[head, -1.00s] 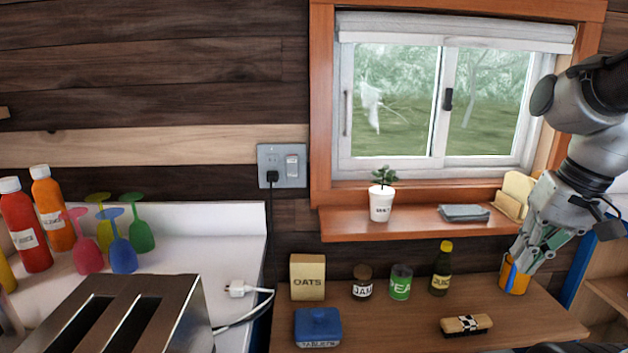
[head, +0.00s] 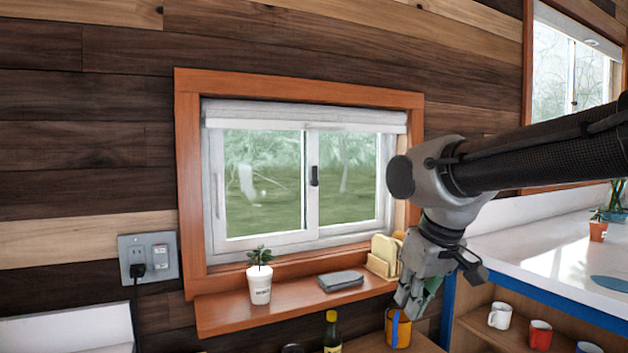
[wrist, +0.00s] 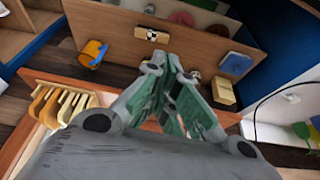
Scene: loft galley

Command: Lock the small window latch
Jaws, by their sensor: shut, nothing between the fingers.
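The small window latch is a black lever (head: 314,176) on the middle upright of the closed sliding window (head: 265,185). It stands upright in the head view. My gripper (head: 404,300) is shut and empty, low and right of the latch, beside the right end of the sill and apart from the window. In the wrist view my gripper's closed fingers (wrist: 174,68) point out over the table. The latch does not show in the wrist view.
The wooden sill (head: 225,313) holds a potted plant (head: 260,285), a folded grey cloth (head: 341,281) and a yellow rack (head: 383,256). A yellow mug (head: 398,330) stands below my gripper. A dark bottle (head: 332,335) stands left of it. An open shelf (head: 470,325) is at right.

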